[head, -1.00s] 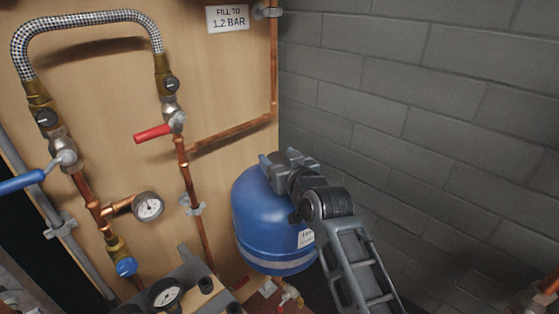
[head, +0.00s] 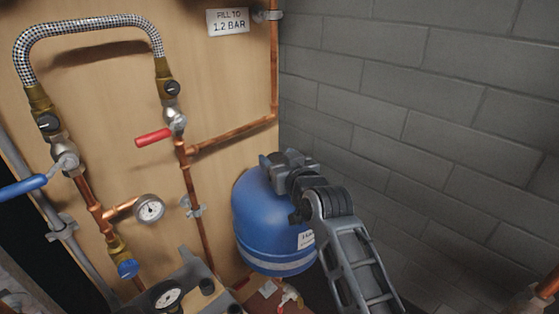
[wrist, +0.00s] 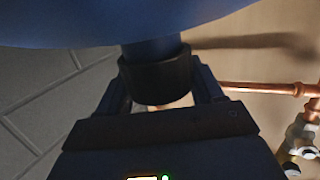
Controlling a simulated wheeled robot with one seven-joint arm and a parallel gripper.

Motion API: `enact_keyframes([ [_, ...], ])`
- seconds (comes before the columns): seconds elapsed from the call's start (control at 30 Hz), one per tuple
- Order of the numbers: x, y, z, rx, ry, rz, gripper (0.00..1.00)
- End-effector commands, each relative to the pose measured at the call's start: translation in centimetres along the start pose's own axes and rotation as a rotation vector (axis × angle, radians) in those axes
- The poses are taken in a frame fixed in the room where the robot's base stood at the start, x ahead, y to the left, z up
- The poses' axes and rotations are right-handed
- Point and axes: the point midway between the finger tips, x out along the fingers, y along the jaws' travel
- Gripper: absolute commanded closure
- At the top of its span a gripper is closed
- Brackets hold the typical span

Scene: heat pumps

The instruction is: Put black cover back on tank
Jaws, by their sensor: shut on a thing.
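The blue tank (head: 268,228) stands low beside the wooden panel, with a white label on its front. It also fills the top of the wrist view (wrist: 120,22). The black cover (wrist: 155,80) is a short black cylinder in the wrist view, at the tank's short blue neck. My gripper (head: 279,163) is at the top of the tank in the head view, shut on the cover with a finger on each side. The cover meets the neck in the wrist view, but I cannot tell how fully it is seated. In the head view my gripper hides the cover.
The wooden panel (head: 105,115) carries copper pipes, a braided hose (head: 85,20), a red lever valve (head: 153,137), a blue lever valve (head: 22,187) and a gauge (head: 150,209). A grey block wall (head: 420,110) stands behind and right of the tank. Small valves (head: 290,297) sit below the tank.

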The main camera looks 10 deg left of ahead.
Motion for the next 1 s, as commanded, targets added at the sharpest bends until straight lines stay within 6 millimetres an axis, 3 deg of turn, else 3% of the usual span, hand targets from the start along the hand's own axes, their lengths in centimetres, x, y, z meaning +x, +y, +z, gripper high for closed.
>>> enact_keyframes([
  [1.0,-0.4,0.0,-3.0,0.000,0.005,0.000,0.62],
])
